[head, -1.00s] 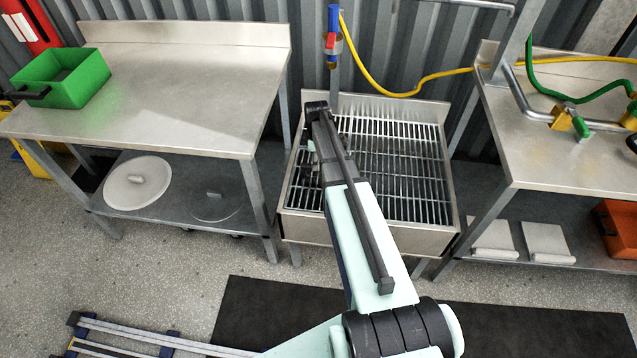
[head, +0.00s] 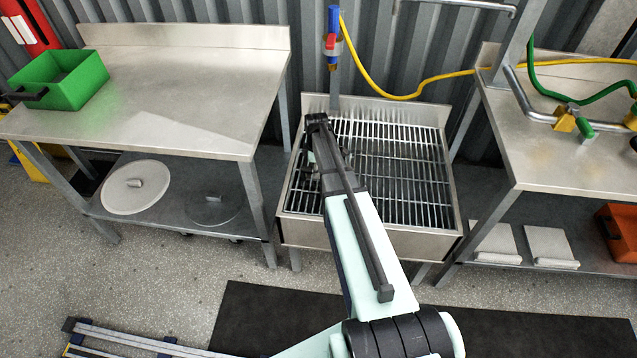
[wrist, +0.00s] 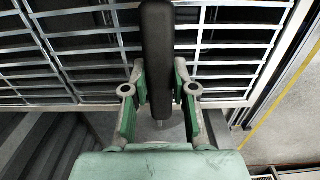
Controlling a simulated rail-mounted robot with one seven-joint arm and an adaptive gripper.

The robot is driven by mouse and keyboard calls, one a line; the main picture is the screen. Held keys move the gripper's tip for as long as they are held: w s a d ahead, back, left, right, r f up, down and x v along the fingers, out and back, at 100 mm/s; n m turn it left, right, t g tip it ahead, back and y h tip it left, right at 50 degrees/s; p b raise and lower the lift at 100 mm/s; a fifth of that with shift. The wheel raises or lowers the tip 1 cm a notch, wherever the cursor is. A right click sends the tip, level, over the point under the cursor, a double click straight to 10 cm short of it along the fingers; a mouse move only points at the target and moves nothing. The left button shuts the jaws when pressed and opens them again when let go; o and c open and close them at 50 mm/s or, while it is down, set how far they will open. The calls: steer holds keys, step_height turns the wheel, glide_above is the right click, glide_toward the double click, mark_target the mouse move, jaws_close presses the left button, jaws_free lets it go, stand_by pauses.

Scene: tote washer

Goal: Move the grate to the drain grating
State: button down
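The drain grating (head: 405,165), made of metal bars, lies in the steel basin in the middle of the head view. Its bars fill the upper wrist view (wrist: 235,55). I cannot make out a separate loose grate. My gripper (wrist: 160,72) is over the left part of the grating, largely hidden under my arm in the head view. In the wrist view a dark upright bar (wrist: 158,45) lies between its two fingers, with a finger close on each side. I cannot tell whether the fingers press on it, or what the bar belongs to.
A green tote (head: 68,80) with a dark handle stands on the left steel table (head: 190,90). A round lid (head: 125,195) lies on its lower shelf. The right table (head: 560,165) carries pipes and a green hose. A yellow hose (head: 395,94) hangs behind the basin.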

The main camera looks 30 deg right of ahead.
steer(key=shift+r, duration=0.15)
stand_by(0.6)
steer(key=shift+r+p, duration=1.95)
steer(key=shift+r, duration=1.4)
